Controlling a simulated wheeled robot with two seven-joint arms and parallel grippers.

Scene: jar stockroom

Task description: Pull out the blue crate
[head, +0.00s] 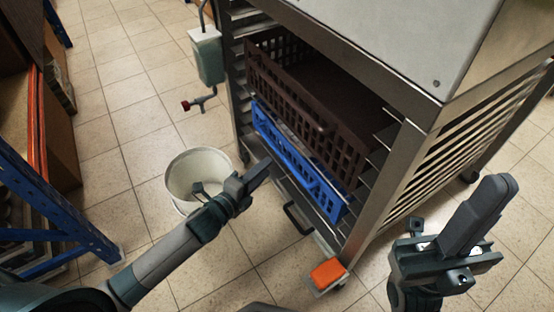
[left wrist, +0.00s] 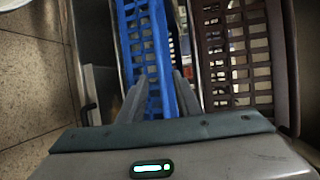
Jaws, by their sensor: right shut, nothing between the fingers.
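The blue crate (head: 295,165) sits in the steel rack below a brown crate, its slotted front facing my left arm. It also shows in the left wrist view (left wrist: 131,45). My left gripper (head: 262,171) is at the crate's front. In the left wrist view its two fingers (left wrist: 160,84) stand apart, with the crate's blue rim seen between them; I cannot tell whether they touch it. My right gripper (head: 487,205) is shut and empty, to the right of the rack and away from the crate.
The brown crate (head: 300,98) is directly above the blue one in the steel rack (head: 385,190). A white bucket (head: 185,207) stands on the floor in front. A dispenser (head: 207,56) hangs at the rack's left. An orange object (head: 328,273) is near the rack's foot. Shelving stands at far left.

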